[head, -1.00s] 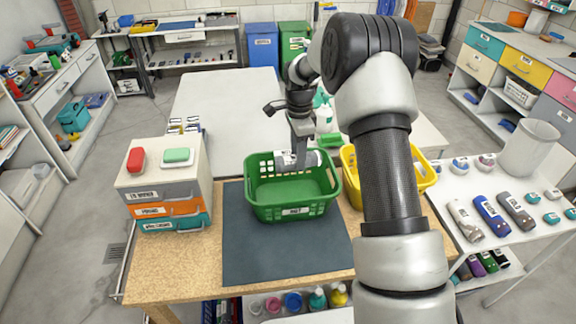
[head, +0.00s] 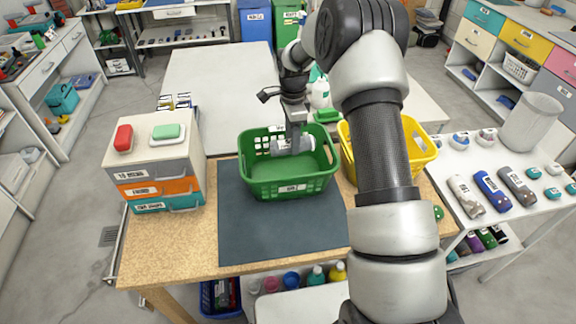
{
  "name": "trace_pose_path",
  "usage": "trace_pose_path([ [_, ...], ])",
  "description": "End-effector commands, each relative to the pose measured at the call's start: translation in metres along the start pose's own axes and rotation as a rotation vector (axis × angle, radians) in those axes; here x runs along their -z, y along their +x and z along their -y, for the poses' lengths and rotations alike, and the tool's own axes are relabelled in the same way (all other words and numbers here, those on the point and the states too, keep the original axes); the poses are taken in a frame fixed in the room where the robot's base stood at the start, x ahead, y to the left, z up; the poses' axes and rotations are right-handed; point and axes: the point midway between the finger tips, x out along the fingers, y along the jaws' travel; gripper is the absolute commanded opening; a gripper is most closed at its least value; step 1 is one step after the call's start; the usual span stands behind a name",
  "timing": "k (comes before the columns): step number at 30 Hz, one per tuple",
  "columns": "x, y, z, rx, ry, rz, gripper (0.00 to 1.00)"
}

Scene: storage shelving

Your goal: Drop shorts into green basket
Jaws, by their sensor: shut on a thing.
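The green basket (head: 291,189) stands on a dark mat on the wooden table. My gripper (head: 297,149) points down at the basket's back right part. It is shut on a grey rolled bundle (head: 283,146), which looks like the shorts. The bundle lies sideways in the jaws, with a pale end showing on the right. It appears at about the height of the basket's back rim, over the opening. The basket floor that shows is bare green. My fingertips partly cover the bundle, and I cannot tell whether it touches the basket.
A yellow basket (head: 421,150) stands close on the right, partly behind my arm. A drawer unit (head: 155,170) with a red and a green item on top stands left. The dark mat (head: 280,232) is clear in front. A side table (head: 500,215) at right holds several rolled items.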

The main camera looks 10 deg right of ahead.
Motion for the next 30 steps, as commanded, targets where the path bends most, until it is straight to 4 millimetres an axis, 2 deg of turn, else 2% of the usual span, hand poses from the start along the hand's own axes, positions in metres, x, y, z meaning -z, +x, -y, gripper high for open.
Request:
trace_pose_path([
  [5,0.0,-0.001,0.0,0.001,0.0,0.0,0.16],
  [6,0.0,-0.001,0.0,0.001,0.0,0.0,0.46],
  [9,0.0,-0.001,0.0,0.001,0.0,0.0,0.63],
  [20,0.0,-0.005,0.001,0.002,0.0,-0.001,0.63],
  [25,0.0,-0.029,0.001,0.005,0.0,-0.002,0.63],
  [30,0.0,-0.07,0.001,0.006,-0.001,-0.002,0.63],
])
